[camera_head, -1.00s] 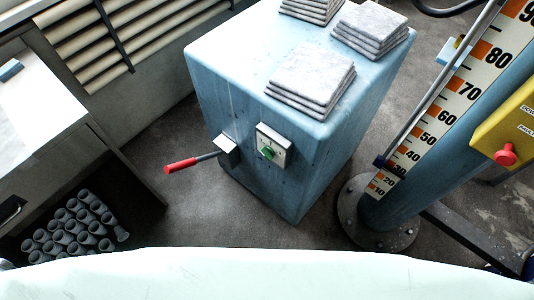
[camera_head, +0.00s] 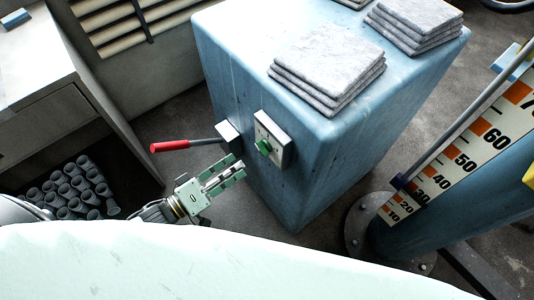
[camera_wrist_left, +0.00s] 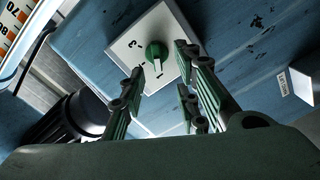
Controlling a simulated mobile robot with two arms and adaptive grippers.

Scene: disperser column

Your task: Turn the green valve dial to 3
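The green valve dial (camera_head: 264,147) sits on a white square plate (camera_head: 272,138) on the side of the blue cabinet. In the left wrist view the dial (camera_wrist_left: 156,52) shows a white pointer bar, and the plate (camera_wrist_left: 129,43) carries digits, of which a 3 and a 1 can be made out. My left gripper (camera_head: 232,171) is open and empty, to the left of and below the dial, apart from it. Its fingers (camera_wrist_left: 160,98) also show in the left wrist view, spread below the dial. My right gripper is not in view.
A red-handled lever (camera_head: 172,146) sticks out leftward from the cabinet beside the plate, just above my left gripper. Stacked grey slabs (camera_head: 328,62) lie on the blue cabinet (camera_head: 252,62). A scale column (camera_head: 470,205) stands right, a desk (camera_head: 62,112) left.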

